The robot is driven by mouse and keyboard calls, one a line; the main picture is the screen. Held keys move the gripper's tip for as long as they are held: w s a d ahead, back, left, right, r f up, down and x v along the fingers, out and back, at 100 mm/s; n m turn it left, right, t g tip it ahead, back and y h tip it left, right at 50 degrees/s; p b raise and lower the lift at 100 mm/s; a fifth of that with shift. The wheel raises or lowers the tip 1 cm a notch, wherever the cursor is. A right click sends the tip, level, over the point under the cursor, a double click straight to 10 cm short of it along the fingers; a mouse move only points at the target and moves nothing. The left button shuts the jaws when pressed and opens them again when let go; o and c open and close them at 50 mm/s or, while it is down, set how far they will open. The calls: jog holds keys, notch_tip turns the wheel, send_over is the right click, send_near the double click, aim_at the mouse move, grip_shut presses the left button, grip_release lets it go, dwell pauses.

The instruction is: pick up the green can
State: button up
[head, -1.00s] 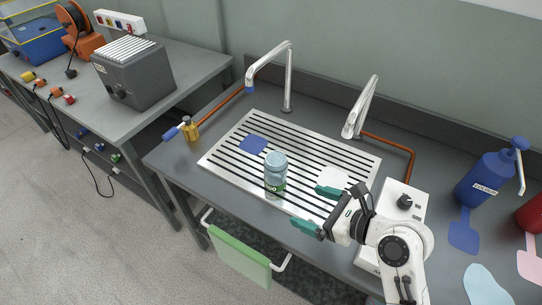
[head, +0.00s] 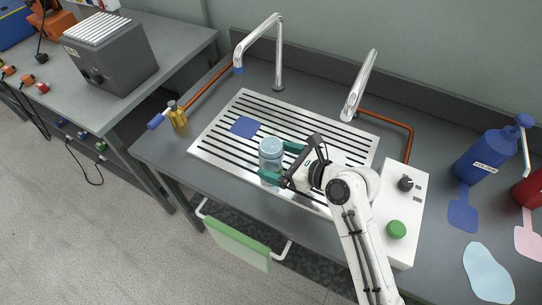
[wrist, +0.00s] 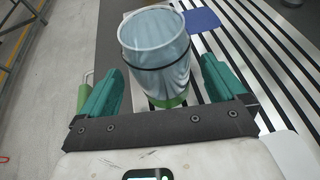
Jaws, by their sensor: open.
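A pale blue, glassy-looking cylinder (head: 270,152) stands upright on the slotted steel drainboard, near its front edge. In the wrist view the cylinder (wrist: 158,50) has a dark band and a pale rim. Green shows at its foot (wrist: 172,101); I cannot tell whether this is a label or a green can beneath or inside it. My gripper (head: 281,163) is open with its teal fingers on either side of the cylinder's near side. The wrist view shows the fingers (wrist: 162,86) left and right of it, with no clear contact.
The drainboard (head: 225,150) carries a blue patch (head: 244,127) left of the cylinder. Two steel taps (head: 279,60) (head: 362,85) rise behind. A white control box (head: 398,200) with a green button stands right, near my arm. A green towel (head: 238,245) hangs in front.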

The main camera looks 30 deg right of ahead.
jog(key=shift+x, duration=1.55)
jog(key=shift+d, duration=0.15)
jog(key=shift+r, duration=0.1)
jog(key=c, duration=1.3)
